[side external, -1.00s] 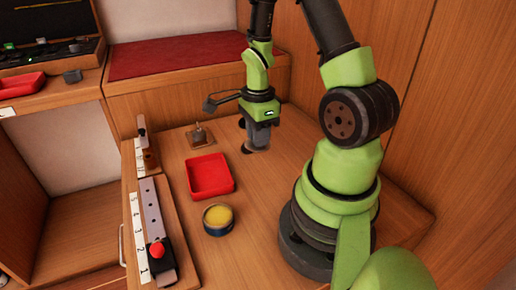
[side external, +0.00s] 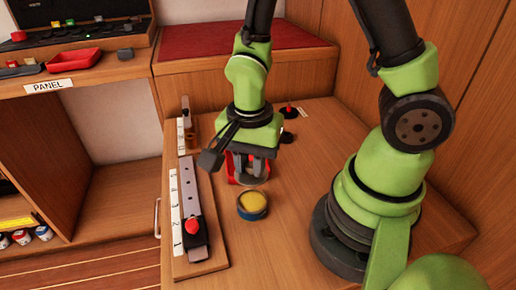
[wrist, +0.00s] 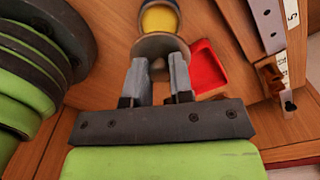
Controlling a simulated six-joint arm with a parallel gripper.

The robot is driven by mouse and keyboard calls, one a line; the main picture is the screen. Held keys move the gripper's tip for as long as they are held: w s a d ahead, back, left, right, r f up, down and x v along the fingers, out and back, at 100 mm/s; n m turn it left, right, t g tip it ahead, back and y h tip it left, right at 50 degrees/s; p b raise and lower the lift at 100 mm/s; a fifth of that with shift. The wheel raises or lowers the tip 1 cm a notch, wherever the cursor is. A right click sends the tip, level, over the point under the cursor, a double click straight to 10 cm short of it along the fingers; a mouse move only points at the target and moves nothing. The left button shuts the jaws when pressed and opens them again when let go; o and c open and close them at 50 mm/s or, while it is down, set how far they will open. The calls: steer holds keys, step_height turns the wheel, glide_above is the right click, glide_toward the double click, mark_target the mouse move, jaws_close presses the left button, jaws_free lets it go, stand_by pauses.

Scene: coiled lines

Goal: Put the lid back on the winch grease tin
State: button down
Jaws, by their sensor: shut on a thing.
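The winch grease tin (side external: 252,205) stands open on the wooden bench, a dark, round tin with yellow grease showing. In the wrist view the tin (wrist: 159,19) is at the top, past my fingertips. My gripper (wrist: 160,66) is shut on the lid (wrist: 158,45), a grey-brown disc between the fingertips. The lid is held level or nearly so, and its edge overlaps the near side of the tin in the wrist view. In the side view my gripper (side external: 254,172) is above the bench, just behind the tin, and mostly hides the lid.
A red tray (wrist: 207,69) lies beside the lid; in the side view my gripper partly covers it. A numbered rail with a red-knobbed slider (side external: 193,229) runs along the bench's left edge. The bench front is clear.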

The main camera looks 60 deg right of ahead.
steer(key=shift+f, duration=3.1)
steer(key=shift+f, duration=0.15)
steer(key=shift+c, duration=2.3)
jaws_free()
steer(key=shift+r, duration=3.5)
steer(key=shift+c, duration=0.3)
jaws_close()
